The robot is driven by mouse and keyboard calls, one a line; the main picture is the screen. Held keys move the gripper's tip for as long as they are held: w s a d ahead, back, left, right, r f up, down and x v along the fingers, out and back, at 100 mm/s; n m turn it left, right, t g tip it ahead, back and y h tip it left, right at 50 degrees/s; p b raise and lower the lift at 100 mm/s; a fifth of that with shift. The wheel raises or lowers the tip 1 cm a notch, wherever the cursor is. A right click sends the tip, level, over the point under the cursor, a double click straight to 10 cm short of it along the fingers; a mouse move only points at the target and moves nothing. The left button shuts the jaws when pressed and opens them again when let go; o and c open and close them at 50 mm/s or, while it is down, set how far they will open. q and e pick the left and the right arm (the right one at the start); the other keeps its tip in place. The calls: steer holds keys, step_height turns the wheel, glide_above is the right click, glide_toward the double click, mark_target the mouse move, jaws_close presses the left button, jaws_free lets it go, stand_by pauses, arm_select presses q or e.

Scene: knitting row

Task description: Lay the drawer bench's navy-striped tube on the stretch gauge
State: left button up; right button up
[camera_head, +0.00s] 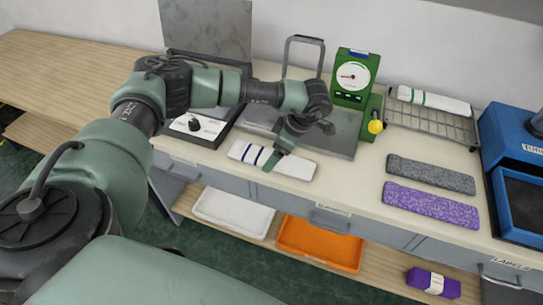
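The navy-striped tube (298,168) is a flat white roll with navy bands near its left end. It lies on the pale bench top, close to the front edge above the drawers. My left gripper (275,160) reaches down over its middle, just right of the bands, and hides part of it. I cannot tell whether its fingers are open or closed on the tube. The green dial instrument (352,80), which looks like the stretch gauge, stands behind, beside a flat grey metal plate (345,135). My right gripper is not in view.
A wire rack (430,123) holds a green-striped white tube (433,101). Grey (430,174) and purple (430,205) knitted strips lie in front. A blue machine (520,150) stands far right. White (235,212) and orange (320,243) trays sit on the lower shelf.

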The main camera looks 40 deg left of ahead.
arm_select(q)
steer(key=shift+x, duration=0.95)
steer(key=c, duration=1.4)
steer(key=shift+r, duration=0.1)
